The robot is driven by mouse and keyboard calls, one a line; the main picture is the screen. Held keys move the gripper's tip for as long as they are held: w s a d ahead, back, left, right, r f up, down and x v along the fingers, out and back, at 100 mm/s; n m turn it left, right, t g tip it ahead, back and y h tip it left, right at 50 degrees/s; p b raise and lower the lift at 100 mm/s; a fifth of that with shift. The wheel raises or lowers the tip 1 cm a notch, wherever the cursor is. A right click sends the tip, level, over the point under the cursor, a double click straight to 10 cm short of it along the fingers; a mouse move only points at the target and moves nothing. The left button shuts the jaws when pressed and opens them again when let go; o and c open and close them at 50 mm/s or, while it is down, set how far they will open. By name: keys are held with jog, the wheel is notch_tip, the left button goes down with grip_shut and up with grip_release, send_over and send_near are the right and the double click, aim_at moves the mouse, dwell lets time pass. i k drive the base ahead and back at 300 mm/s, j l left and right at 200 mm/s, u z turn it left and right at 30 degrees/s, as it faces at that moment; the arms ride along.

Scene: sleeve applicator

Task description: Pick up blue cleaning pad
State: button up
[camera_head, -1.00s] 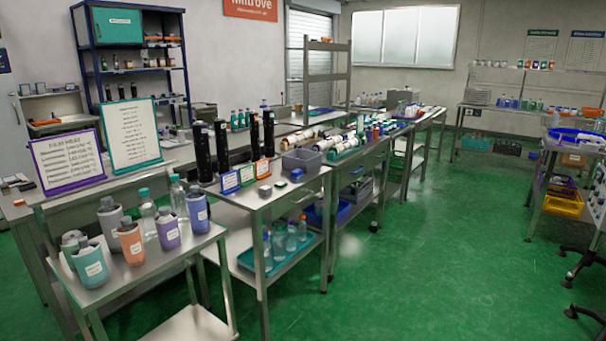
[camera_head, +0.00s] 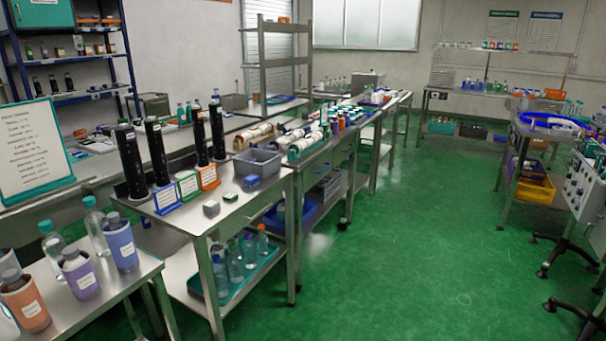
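A small block with a blue top (camera_head: 251,181), which looks like the blue cleaning pad, lies on the steel table (camera_head: 240,205) in the middle left. It sits just in front of a grey bin (camera_head: 257,163). My gripper is not in view.
Tall black cylinders (camera_head: 158,153) and small framed signs (camera_head: 167,199) stand left of the blocks. A nearer table holds bottles in coloured sleeves (camera_head: 121,243). A teal tray of bottles (camera_head: 242,277) is on the lower shelf.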

aim_at(251, 181)
jog(key=i+l+z, duration=0.1)
jog(key=i+z, duration=0.2)
jog(key=i, duration=0.25)
jog(key=i+j+z, duration=0.1)
jog(key=i+z, duration=0.2)
jog(key=i, duration=0.25)
jog(key=i+z, duration=0.3)
jog(key=i, duration=0.95)
jog(key=i+u, duration=0.4)
jog(key=i+l+u, duration=0.1)
jog(key=u, duration=0.3)
jog(key=i+u, duration=0.1)
jog(key=u, duration=1.25)
jog(key=i+u, duration=0.2)
jog(key=i, duration=0.3)
